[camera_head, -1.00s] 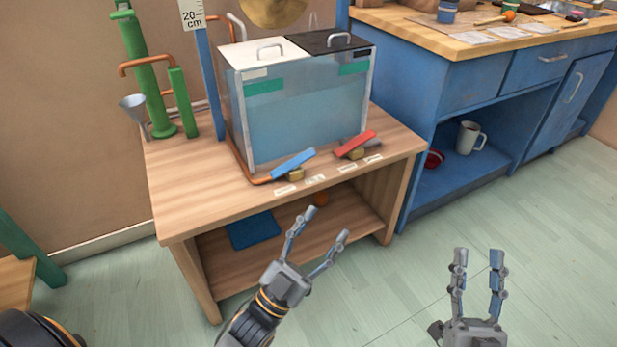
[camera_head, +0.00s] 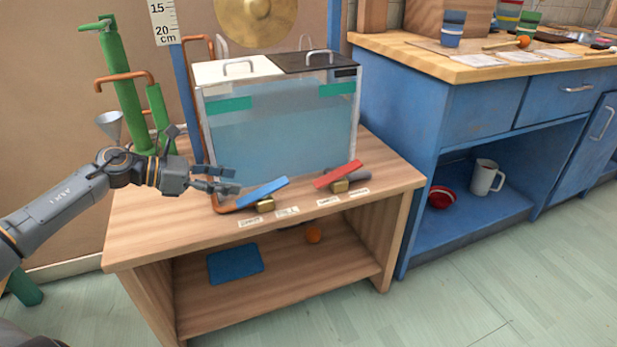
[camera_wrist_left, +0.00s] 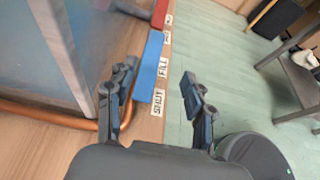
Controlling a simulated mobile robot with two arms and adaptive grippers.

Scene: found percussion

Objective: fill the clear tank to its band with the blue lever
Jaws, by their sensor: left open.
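The clear tank (camera_head: 285,135) stands on the wooden bench and holds bluish water. Green band pieces (camera_head: 230,104) mark its upper front corners, and the water surface appears close below them. The blue lever (camera_head: 263,192) sits slanted on a brass block at the tank's front left. My left gripper (camera_head: 236,181) is open and empty, just left of the blue lever. In the left wrist view the blue lever (camera_wrist_left: 151,66) lies ahead, between the two spread fingers in the picture, with labels reading FILL (camera_wrist_left: 163,66) and SHUT beside it. My right gripper is out of view.
A red lever (camera_head: 338,173) sits right of the blue one. A copper pipe (camera_head: 222,208) runs along the tank's left side. A funnel (camera_head: 110,124) and green pipes (camera_head: 122,85) stand behind my left arm. A blue cabinet (camera_head: 470,110) stands to the right.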

